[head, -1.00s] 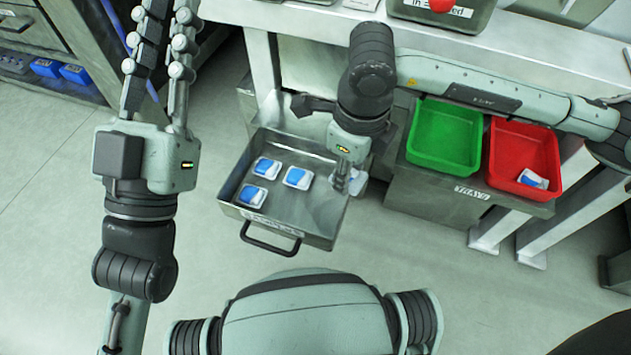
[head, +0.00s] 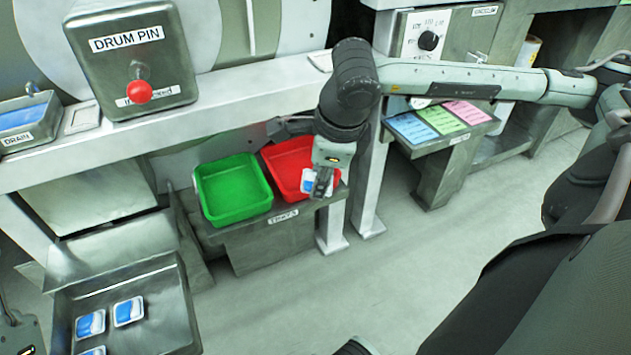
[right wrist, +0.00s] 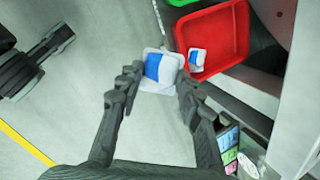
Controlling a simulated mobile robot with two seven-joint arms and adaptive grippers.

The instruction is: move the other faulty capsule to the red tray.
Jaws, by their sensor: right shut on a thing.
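My right gripper (head: 322,184) is shut on a blue-and-white capsule (right wrist: 152,72). In the right wrist view the capsule sits between both fingertips, over floor and beside the red tray (right wrist: 226,35). In the head view the right gripper and the held capsule (head: 308,182) overlap the front of the red tray (head: 278,160). Another blue-and-white capsule (right wrist: 197,60) lies inside the red tray in the right wrist view. The gripper largely hides that corner in the head view. My left gripper's fingers cannot be made out in either current view.
A green tray (head: 232,190) stands left of the red tray on the same shelf. An open metal drawer (head: 170,300) at lower left holds several capsules. A table leg (head: 368,190) stands right of the trays. Coloured cards (head: 440,118) lie on a shelf beyond.

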